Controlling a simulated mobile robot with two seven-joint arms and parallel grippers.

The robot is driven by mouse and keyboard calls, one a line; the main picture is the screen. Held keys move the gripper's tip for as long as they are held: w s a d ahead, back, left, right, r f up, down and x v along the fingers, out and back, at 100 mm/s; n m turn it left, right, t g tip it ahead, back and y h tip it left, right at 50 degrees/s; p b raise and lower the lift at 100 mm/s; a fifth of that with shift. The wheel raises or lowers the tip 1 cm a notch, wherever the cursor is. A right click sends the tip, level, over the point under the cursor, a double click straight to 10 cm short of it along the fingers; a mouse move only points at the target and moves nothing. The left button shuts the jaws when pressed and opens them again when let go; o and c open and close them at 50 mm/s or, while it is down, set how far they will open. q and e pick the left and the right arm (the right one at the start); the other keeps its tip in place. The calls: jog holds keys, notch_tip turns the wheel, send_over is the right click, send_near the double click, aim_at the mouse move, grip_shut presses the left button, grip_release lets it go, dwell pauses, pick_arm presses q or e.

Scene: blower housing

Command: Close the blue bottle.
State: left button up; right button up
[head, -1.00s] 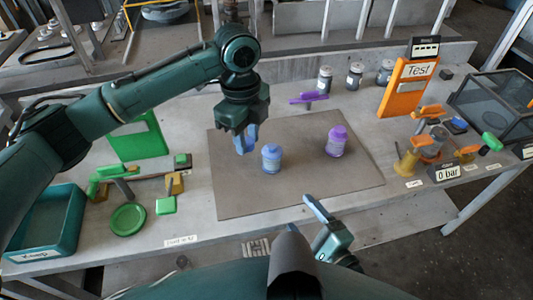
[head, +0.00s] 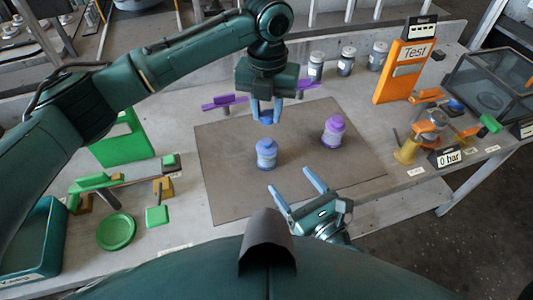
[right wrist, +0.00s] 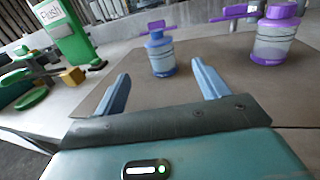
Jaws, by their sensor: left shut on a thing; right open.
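The blue bottle (head: 266,156) stands upright on the brown mat (head: 225,185); in the right wrist view the bottle (right wrist: 161,60) shows a pale body with a blue shoulder and narrow blue top. My left gripper (head: 266,115) is above and a little behind the bottle in the head view, pointing down. It is shut on a small dark blue piece (head: 266,118), which looks like a cap, held apart from the bottle. My right gripper (head: 290,180) is open and empty in front of the bottle, its fingers pointing toward it.
A purple bottle (head: 334,131) stands on the mat to the right of the blue one. Several grey jars, a purple tool (head: 224,102) and an orange Test board (head: 404,70) are behind. Green items and a teal bin (head: 50,240) are at the left. The mat's front is fairly clear.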

jog(key=x, duration=1.2)
jog(key=shift+c, duration=0.4)
jog(key=c, duration=1.4)
pick_arm(q)
send_over(266, 142)
jog(key=shift+d+f, duration=0.1)
jog(key=shift+f, duration=2.4)
pick_arm(e)
jog(key=shift+o, duration=0.2)
